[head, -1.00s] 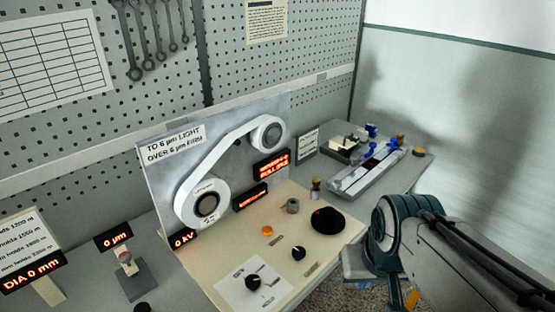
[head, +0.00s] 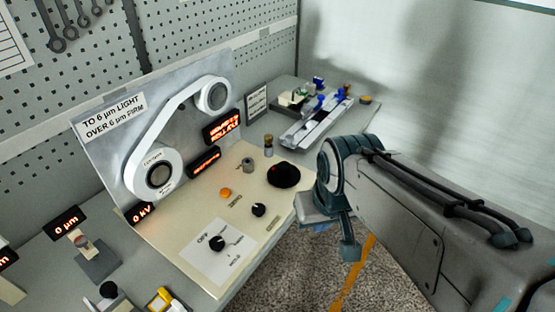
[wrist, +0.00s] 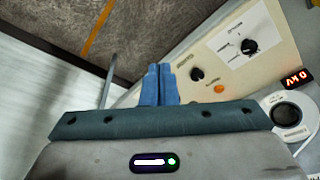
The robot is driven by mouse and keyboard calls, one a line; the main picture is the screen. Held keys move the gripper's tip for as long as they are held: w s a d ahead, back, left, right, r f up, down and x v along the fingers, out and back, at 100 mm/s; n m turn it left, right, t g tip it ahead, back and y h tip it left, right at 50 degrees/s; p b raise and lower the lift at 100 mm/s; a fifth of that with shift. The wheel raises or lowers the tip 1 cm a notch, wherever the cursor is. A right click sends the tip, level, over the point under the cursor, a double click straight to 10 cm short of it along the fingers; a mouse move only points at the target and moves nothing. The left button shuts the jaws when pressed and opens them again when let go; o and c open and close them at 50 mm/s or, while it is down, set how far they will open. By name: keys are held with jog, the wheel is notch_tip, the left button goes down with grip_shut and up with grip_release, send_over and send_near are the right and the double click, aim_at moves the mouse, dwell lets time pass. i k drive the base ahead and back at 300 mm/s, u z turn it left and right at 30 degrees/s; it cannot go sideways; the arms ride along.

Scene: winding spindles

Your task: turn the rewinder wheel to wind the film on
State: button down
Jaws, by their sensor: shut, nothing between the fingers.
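Two white reels stand on the grey upright panel in the head view: a larger lower reel (head: 154,174) and a smaller upper reel (head: 212,95). A white band of film (head: 170,115) runs between them. A round black wheel-like knob (head: 283,174) with a red dot lies on the cream console (head: 232,200); no label marks it as the rewinder wheel. My gripper's blue fingers (wrist: 158,84) are together and empty in the wrist view, beside the console. In the head view my wrist is right of the black knob; the fingertips cannot be made out there.
The console carries a smaller black knob (head: 258,210), an orange button (head: 225,193) and a dial (head: 218,243). Lit displays (head: 222,127) sit by the reels. A rail fixture (head: 318,120) stands behind. Open floor (head: 350,285) lies right of the console.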

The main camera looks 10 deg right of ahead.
aim_at(283, 175)
jog(key=z, duration=0.5)
jog(key=k, duration=0.6)
jog(key=z, duration=0.7)
jog(key=i, duration=0.45)
jog(key=u, duration=0.75)
jog(key=i, duration=0.65)
jog(key=u, duration=0.75)
